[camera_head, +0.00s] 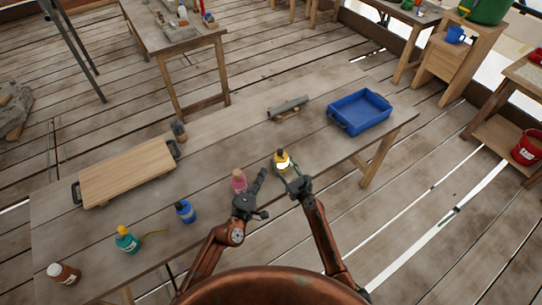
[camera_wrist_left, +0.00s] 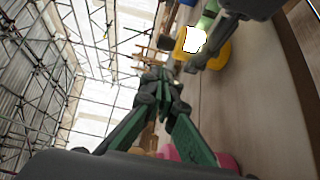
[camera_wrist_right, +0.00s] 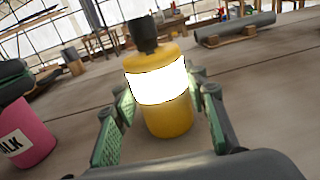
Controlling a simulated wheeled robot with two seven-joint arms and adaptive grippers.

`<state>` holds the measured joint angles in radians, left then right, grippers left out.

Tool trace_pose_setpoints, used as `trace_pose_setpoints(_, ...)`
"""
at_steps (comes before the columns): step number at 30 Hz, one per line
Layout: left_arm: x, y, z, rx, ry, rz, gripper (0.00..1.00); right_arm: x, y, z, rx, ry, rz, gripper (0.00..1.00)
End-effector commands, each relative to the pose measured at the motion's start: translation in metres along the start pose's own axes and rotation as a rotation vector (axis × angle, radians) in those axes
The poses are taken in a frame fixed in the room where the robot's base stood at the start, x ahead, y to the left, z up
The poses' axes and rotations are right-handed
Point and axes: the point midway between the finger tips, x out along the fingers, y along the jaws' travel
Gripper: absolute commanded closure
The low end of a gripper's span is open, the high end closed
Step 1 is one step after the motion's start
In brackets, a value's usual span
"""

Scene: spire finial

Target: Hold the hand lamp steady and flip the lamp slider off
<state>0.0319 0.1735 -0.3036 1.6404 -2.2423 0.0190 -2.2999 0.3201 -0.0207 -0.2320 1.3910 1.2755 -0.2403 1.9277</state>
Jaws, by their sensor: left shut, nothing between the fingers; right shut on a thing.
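The hand lamp (camera_head: 282,164) is a yellow cylinder with a black top and a bright white lit band. It is roughly upright over the near side of the bench; I cannot tell whether its base touches the wood. My right gripper (camera_head: 290,176) is shut on it, with a finger on each side in the right wrist view, where the lamp (camera_wrist_right: 168,118) fills the middle. My left gripper (camera_head: 261,176) is shut and empty, just left of the lamp and apart from it. The left wrist view shows its closed fingertips (camera_wrist_left: 160,80) and the lamp (camera_wrist_left: 218,53) beyond. I cannot make out the slider.
A pink chalk bottle (camera_head: 238,182) stands close to my left gripper. Blue (camera_head: 185,212), teal (camera_head: 127,240) and brown (camera_head: 64,273) bottles stand further left. A wooden board (camera_head: 128,172), a grey pipe piece (camera_head: 288,108) and a blue tray (camera_head: 359,112) lie farther back. The bench middle is clear.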

Motion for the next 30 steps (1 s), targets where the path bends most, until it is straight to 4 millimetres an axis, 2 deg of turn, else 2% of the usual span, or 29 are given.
trace_pose_setpoints(8, -0.003, 0.0, -0.004, 0.009, 0.014, 0.006, 1.0, 0.0, 0.0, 0.001, 0.0, -0.001, 0.0, 0.88)
trace_pose_setpoints(14, 0.001, 0.0, -0.003, 0.008, 0.012, 0.006, 1.0, 0.0, 0.0, 0.001, 0.0, -0.001, 0.0, 0.88)
trace_pose_setpoints(17, 0.012, 0.001, -0.003, 0.008, 0.012, 0.006, 1.0, 0.0, 0.0, 0.001, 0.0, -0.001, 0.0, 0.88)
trace_pose_setpoints(24, 0.056, 0.001, -0.003, 0.008, 0.011, 0.006, 1.0, 0.0, 0.0, 0.001, -0.001, -0.001, 0.0, 0.88)
trace_pose_setpoints(30, 0.084, 0.001, -0.004, 0.009, 0.011, 0.005, 1.0, 0.0, 0.0, 0.001, 0.0, -0.001, 0.0, 0.88)
